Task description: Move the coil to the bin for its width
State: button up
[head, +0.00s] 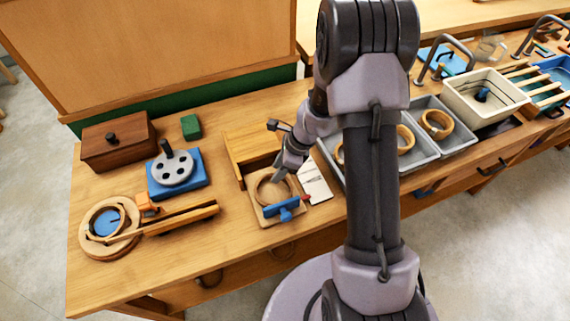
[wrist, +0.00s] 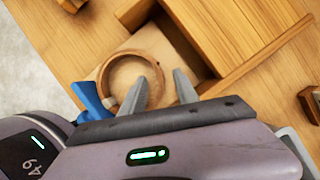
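A light wooden coil (head: 261,187) sits in a square wooden holder (head: 290,217) with a blue clamp (head: 285,208) at its front. The coil also shows in the wrist view (wrist: 107,78), lying flat. My gripper (head: 279,174) is low over the coil's far right side. In the wrist view my gripper (wrist: 168,69) has its fingers apart, one over the ring's inside and one by its outer right edge; contact is not clear. Grey bins (head: 455,138) stand to the right, with coils (head: 437,124) in them. My arm hides part of the bins.
A paper card (head: 315,182) lies right of the holder, and a wooden block (head: 250,145) stands behind it. A round wooden jig (head: 87,243) with a long arm, a blue-based disc (head: 173,170) and a brown box (head: 118,142) are at left. A cream basin (head: 485,98) is beyond the bins.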

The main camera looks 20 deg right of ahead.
jog(key=shift+x, duration=0.8)
grip_shut()
jog(key=shift+w+r, duration=0.1)
jog(key=shift+w, duration=0.9)
grip_release()
jog(key=shift+s, duration=0.1)
